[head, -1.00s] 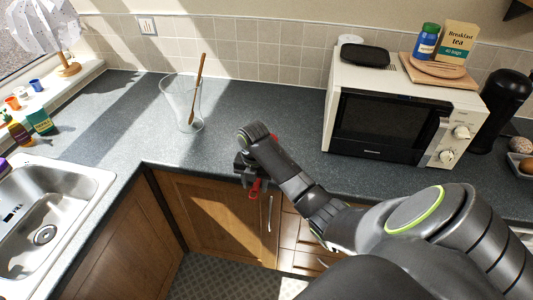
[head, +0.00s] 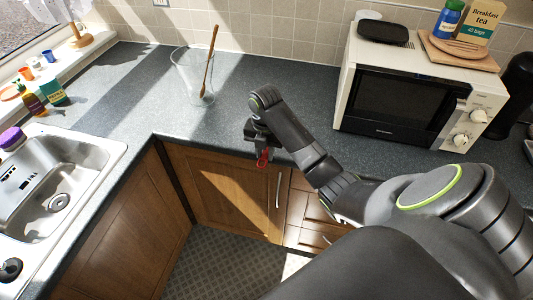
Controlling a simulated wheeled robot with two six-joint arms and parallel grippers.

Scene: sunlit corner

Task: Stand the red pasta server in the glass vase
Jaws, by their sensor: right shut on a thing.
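The clear glass vase (head: 183,75) stands upright on the dark worktop near the back corner. A brown wooden utensil (head: 209,64) leans in it, its upper end above the rim. My right gripper (head: 259,143) is over the front edge of the worktop, in front and to the right of the vase. It is shut on the red pasta server (head: 263,158). Only a short red part shows below the gripper; the rest is hidden by my arm and gripper. My left gripper is not in view.
A microwave (head: 412,95) stands on the right, with a round wooden board (head: 459,52) and a dark tray (head: 384,32) on top. A steel sink (head: 60,170) is at the left. The worktop (head: 135,95) around the vase is clear.

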